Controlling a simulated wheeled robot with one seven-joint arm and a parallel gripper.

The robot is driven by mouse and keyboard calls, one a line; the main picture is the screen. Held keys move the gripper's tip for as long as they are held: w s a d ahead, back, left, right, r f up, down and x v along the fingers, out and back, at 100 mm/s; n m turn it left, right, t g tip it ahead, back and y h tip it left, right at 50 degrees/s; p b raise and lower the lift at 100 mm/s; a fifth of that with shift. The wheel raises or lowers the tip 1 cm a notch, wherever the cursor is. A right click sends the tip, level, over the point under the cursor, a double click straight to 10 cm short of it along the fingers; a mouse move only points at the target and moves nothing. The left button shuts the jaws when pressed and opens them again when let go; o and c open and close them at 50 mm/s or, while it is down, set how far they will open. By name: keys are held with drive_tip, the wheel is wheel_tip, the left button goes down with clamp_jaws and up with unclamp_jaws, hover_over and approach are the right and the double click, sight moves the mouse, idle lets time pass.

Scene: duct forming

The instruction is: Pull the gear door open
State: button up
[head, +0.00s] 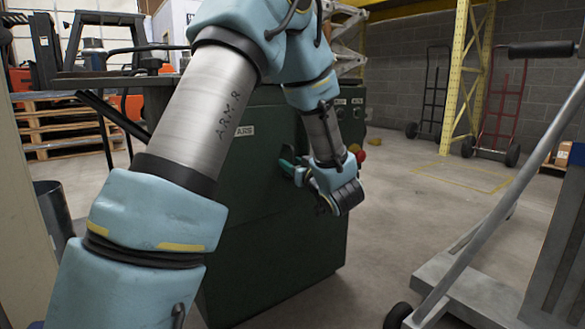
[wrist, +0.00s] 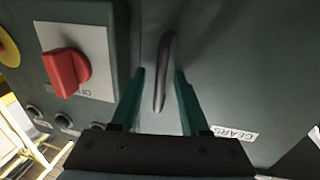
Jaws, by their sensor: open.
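The gear door (wrist: 235,65) is a dark green panel with a white GEARS label (wrist: 234,133). In the head view the door (head: 265,210) is the machine's front and looks closed, its label partly covered by my arm. A dark, slim handle (wrist: 164,75) stands out from the door. My gripper (wrist: 161,74) is open, with one green finger on each side of the handle. I see no clear contact between the fingers and the handle. In the head view my gripper (head: 291,168) is at the door's upper part, and the handle is hidden there.
A grey switch plate with a red rotary knob (wrist: 66,72) is left of the handle in the wrist view. A metal cart (head: 480,290) stands at the right. Hand trucks (head: 430,95) stand at the back wall. The floor (head: 390,215) between machine and cart is clear.

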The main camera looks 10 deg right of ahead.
clamp_jaws()
idle(0.4)
idle(1.1)
